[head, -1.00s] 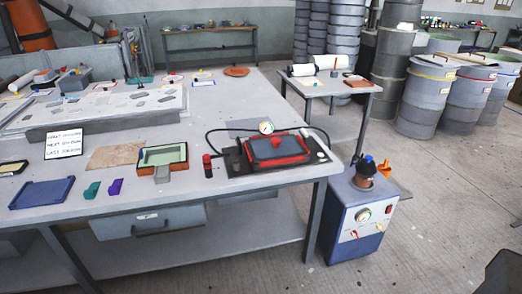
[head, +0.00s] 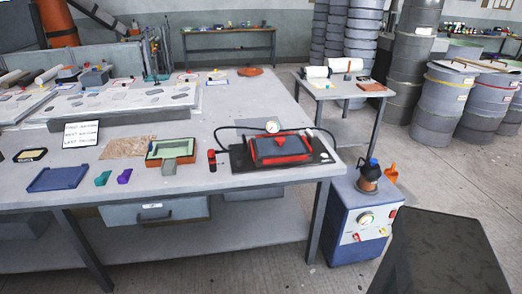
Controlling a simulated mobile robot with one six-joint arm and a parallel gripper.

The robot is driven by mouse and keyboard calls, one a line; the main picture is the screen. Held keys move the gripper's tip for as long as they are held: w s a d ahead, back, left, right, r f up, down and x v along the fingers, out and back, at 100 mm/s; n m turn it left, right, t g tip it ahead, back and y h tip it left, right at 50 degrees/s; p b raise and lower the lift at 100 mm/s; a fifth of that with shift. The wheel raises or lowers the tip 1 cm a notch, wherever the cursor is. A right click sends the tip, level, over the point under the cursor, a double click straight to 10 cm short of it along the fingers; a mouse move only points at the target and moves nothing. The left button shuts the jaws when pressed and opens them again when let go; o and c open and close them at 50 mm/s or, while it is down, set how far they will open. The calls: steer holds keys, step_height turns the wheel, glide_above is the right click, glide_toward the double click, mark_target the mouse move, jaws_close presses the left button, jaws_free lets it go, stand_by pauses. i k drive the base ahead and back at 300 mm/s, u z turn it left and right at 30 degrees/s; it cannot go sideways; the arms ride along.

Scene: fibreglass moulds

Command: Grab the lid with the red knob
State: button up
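A dark grey rectangular lid (head: 265,152) lies in a red-edged frame on a black base plate near the right end of the big workbench. A small red piece (head: 281,142) that looks like a knob shows at its middle; its exact shape is too small to tell. A round gauge (head: 272,127) and a black hose stand behind it. My gripper is not in view.
The workbench (head: 230,110) also holds a green open mould (head: 168,151), a blue tray (head: 58,179), a red-and-black clamp-like item (head: 212,160) and a sign (head: 82,134). A blue pump cabinet (head: 352,225) stands at its right end. Drums stand at right.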

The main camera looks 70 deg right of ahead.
mark_target(289, 145)
steer(key=u, duration=0.7)
steer(key=k, duration=2.25)
steer(key=z, duration=0.7)
steer(key=i, duration=0.45)
steer(key=u, duration=0.2)
